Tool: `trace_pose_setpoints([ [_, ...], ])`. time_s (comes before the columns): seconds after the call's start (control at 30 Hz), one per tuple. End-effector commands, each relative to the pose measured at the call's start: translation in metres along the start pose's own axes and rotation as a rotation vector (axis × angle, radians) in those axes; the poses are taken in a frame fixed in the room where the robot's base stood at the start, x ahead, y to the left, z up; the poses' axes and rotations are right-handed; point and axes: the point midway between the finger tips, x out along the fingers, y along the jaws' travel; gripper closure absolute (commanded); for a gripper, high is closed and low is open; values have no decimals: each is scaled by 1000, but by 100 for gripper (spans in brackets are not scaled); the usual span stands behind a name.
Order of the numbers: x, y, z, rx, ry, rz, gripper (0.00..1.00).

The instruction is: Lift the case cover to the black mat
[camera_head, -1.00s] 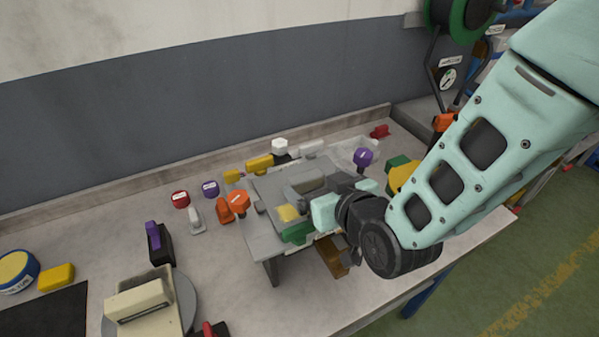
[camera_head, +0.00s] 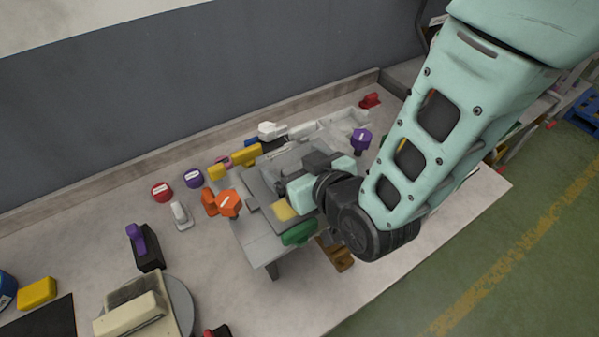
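A beige, box-like piece with a raised bar (camera_head: 130,313) sits on a grey round turntable (camera_head: 183,300) at lower left; it looks like the case cover, though I cannot be sure. The black mat (camera_head: 42,322) lies at the lower left corner, partly cut off by the frame and bare where it shows. My gripper (camera_head: 297,180) is over the grey raised stand (camera_head: 258,248) in the middle, well to the right of the beige piece. Its fingertips are hard to make out against the grey parts there, so its opening and any contact are unclear.
Orange knobs (camera_head: 228,203), a purple-topped black block (camera_head: 147,249) and a white-grey upright piece (camera_head: 181,215) stand between stand and turntable. A yellow block (camera_head: 37,293) is beside the mat. A red-topped piece (camera_head: 217,331) is near the turntable.

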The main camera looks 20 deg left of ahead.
Motion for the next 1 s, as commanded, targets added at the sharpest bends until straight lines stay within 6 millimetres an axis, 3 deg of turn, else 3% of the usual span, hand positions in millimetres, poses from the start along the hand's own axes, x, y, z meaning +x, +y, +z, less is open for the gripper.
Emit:
trace_pose_setpoints([
  [0.03,0,0,0,0,0,0,26],
  [0.2,0,0,0,0,0,0,73],
  [0.23,0,0,0,0,0,0,76],
  [0.67,-1,0,-7,0,6,1,76],
  [1.0,-13,0,-35,1,8,0,76],
])
